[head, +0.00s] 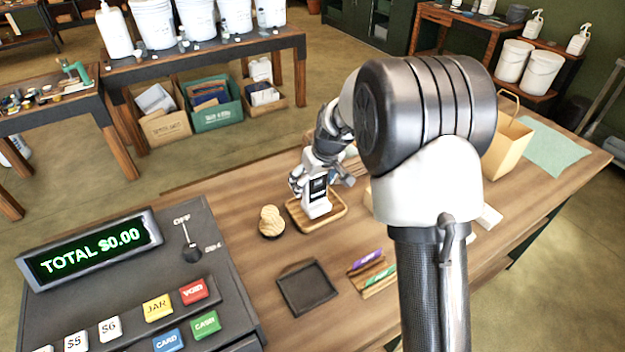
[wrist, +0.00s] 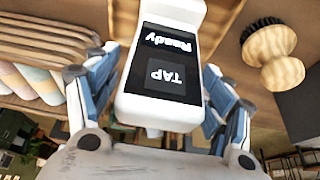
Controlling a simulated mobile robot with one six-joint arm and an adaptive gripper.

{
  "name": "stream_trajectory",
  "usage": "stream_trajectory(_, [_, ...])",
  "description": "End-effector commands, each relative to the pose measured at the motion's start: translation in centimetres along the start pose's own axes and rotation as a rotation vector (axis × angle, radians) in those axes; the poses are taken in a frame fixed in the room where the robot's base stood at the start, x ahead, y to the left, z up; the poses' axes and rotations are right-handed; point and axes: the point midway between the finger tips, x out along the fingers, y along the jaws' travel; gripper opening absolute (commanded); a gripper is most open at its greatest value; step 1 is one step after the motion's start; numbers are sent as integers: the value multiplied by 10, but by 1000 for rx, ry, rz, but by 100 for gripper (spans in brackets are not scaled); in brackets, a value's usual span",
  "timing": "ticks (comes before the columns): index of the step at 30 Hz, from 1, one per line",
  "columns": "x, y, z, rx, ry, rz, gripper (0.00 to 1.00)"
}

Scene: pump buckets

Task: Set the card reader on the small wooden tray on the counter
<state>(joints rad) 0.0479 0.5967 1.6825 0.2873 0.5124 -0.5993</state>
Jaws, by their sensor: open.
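The white card reader (head: 317,203) stands upright in the small wooden tray (head: 337,218) on the counter, its base apparently resting on the tray floor. In the wrist view the card reader (wrist: 168,70) fills the middle, its dark screen reading "Ready" and "TAP" upside down. My gripper (head: 320,180) is open around the reader's upper part, one finger on each side. In the wrist view my gripper (wrist: 158,95) shows gaps between its fingers and the reader's sides. My arm covers the counter right of the tray.
A round wooden brush (head: 271,221) stands just left of the tray. In front are a dark square dish (head: 306,287) and a wooden holder with purple and green cards (head: 372,273). The cash register (head: 130,270) takes the left front. A paper bag (head: 507,140) stands at the right.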

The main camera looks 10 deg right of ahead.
Motion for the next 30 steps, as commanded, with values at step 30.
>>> stream_trajectory(30, [-214, -38, 48, 64, 9, 25, 74])
